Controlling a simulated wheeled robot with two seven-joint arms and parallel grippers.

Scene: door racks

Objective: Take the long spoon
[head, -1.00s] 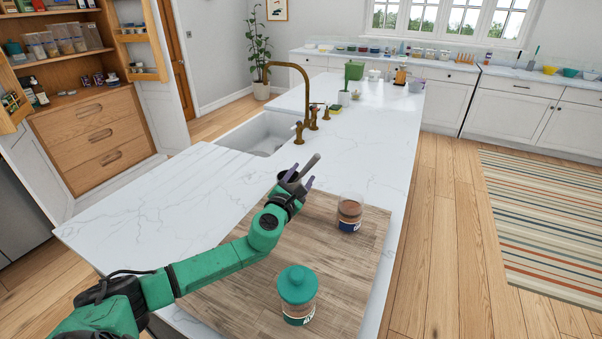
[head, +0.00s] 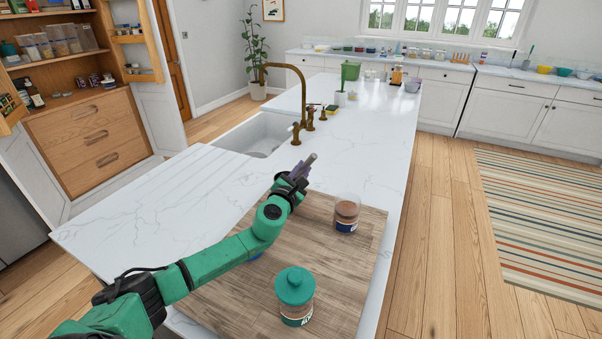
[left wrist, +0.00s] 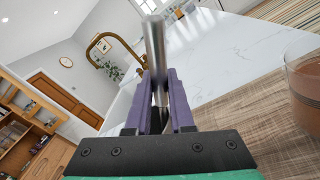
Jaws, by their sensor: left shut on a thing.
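My left gripper (head: 299,171) is above the far left part of the wooden board, with its purple fingers closed. In the left wrist view the fingers (left wrist: 161,95) are shut on a grey metal handle, the long spoon (left wrist: 155,50), which sticks out beyond the fingertips. Its end also shows in the head view (head: 311,159). The rest of the spoon is hidden by the gripper. My right gripper is not in view.
The wooden board (head: 345,275) lies on the white marble counter. An open glass jar (head: 346,213) with brown contents stands right of my gripper. A teal-lidded jar (head: 295,297) stands nearer. A sink (head: 257,135) with a brass tap (head: 303,95) lies beyond.

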